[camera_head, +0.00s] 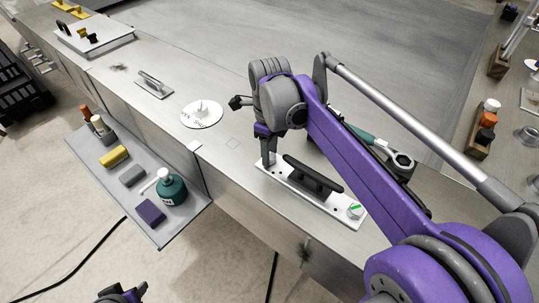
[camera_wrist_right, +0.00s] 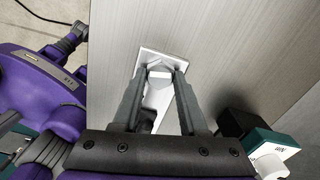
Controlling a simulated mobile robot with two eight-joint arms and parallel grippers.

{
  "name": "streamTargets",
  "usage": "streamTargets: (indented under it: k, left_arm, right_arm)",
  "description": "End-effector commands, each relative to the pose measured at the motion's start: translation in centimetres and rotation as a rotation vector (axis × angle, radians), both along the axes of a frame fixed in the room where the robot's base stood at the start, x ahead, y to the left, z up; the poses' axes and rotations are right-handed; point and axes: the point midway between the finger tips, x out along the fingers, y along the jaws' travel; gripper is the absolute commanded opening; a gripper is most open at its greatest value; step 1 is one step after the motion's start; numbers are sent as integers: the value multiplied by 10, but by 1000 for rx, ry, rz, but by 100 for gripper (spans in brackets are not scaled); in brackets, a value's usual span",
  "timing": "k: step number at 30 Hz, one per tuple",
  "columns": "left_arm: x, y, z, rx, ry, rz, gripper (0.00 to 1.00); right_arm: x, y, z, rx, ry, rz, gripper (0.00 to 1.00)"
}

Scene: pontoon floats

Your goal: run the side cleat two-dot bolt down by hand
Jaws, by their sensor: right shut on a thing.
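The side cleat is a black horn cleat (camera_head: 312,176) on a pale plate (camera_head: 322,203) that lies along the deck's near edge. A bolt with a green-marked head (camera_head: 355,210) stands at the plate's right end. My right gripper (camera_head: 267,163) points down over the plate's left end. In the right wrist view its fingers (camera_wrist_right: 158,76) are shut on a pale bolt head (camera_wrist_right: 158,72) above the plate's end (camera_wrist_right: 150,57). I cannot make out dots on this head, or whether it is fully seated. My left gripper (camera_head: 123,294) shows only partly at the bottom edge.
A wrench with a teal handle (camera_head: 362,134) lies behind my right arm. A white disc (camera_head: 202,113) and a metal handle plate (camera_head: 153,84) lie left on the deck. A side shelf (camera_head: 182,218) holds a teal pump bottle (camera_head: 171,188), sponges and small bottles.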

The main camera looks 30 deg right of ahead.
Motion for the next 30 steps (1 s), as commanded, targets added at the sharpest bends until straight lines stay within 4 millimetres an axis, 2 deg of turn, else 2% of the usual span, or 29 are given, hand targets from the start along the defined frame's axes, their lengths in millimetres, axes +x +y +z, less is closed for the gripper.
streamTargets:
  k: [1, 4, 5, 16, 28, 30]
  left_arm:
    - [0, 0, 0, 0, 0, 0, 50]
    - [0, 0, 0, 0, 0, 0, 50]
    - [0, 0, 0, 0, 0, 0, 50]
    - [2, 0, 4, 0, -4, 0, 50]
    - [19, 0, 32, 0, -37, 0, 50]
    - [19, 0, 32, 0, -37, 0, 50]
  right_arm:
    - [0, 0, 0, 0, 0, -31, 46]
    - [0, 0, 0, 0, 0, -24, 64]
    - [0, 0, 0, 0, 0, -24, 65]
    - [0, 0, 5, 0, -1, -22, 65]
    - [2, 0, 45, 0, -5, -21, 65]
    - [1, 0, 50, 0, -3, -21, 65]
